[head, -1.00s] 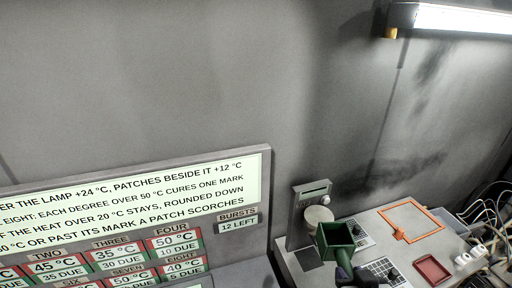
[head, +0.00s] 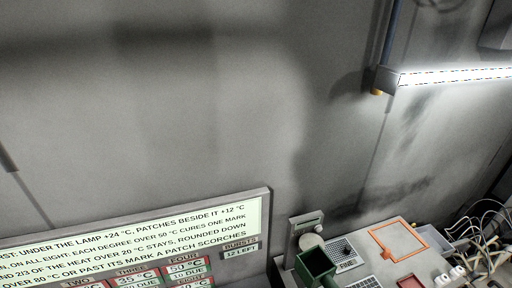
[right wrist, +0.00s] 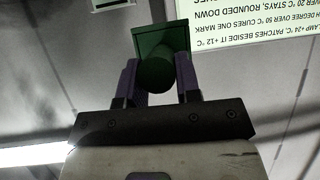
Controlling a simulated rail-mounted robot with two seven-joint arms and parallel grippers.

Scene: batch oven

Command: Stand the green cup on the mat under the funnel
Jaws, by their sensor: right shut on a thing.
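The green cup (head: 315,264) is a square-mouthed, open-topped vessel at the bottom of the head view. It also shows in the right wrist view (right wrist: 160,42). My right gripper (right wrist: 159,76) is shut on it, with a purple finger on each side. A pale round part (head: 311,241), which looks like the funnel, sits below the grey dispenser box (head: 305,224). The cup appears just in front of this part in the picture; I cannot tell the height between them. The mat cannot be made out. My left gripper is out of view.
White knobs and loose cables (head: 485,225) lie at the right. A large lettered board (head: 130,243) stands left of the dispenser. A bright lamp (head: 455,76) hangs upper right.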

